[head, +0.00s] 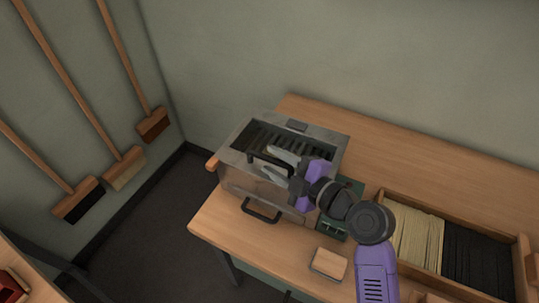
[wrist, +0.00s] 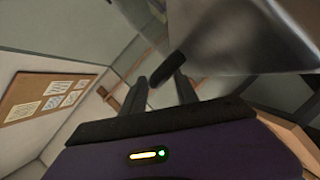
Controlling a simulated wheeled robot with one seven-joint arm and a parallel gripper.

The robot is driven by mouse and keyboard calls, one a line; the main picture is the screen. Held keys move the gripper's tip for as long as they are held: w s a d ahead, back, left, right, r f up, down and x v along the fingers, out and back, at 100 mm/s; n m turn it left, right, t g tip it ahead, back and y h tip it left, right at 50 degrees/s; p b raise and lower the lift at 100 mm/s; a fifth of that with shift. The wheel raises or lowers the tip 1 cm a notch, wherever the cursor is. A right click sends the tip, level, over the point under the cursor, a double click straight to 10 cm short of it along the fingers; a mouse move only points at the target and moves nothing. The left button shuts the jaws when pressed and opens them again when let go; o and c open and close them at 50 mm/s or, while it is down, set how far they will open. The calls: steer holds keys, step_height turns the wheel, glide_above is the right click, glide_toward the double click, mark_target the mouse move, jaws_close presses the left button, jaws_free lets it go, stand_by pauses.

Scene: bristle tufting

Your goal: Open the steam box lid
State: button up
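The steam box (head: 245,182) is a grey metal box near the table's left end, in the head view. Its top shows a dark slatted area inside a metal rim; I cannot tell whether this is a window in the lid or an opening. A black bar handle (head: 270,163) is at the top front edge, and a second black handle (head: 262,212) is low on the front. My gripper (head: 282,163) is at the upper handle. In the wrist view, the fingers (wrist: 161,78) are apart, with a dark bar (wrist: 170,68) at their tips. Grey metal (wrist: 240,35) fills the upper right.
The wooden table (head: 410,140) carries a divided tray (head: 388,195) of pale and black bristles at right. A wooden block (head: 328,263) lies near the front edge. A green item (head: 331,228) is partly hidden by my arm. Brooms (head: 127,168) lean on the left wall.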

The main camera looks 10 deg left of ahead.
steer(key=shift+x, duration=0.9)
steer(key=shift+c, duration=0.5)
jaws_close()
stand_by(0.4)
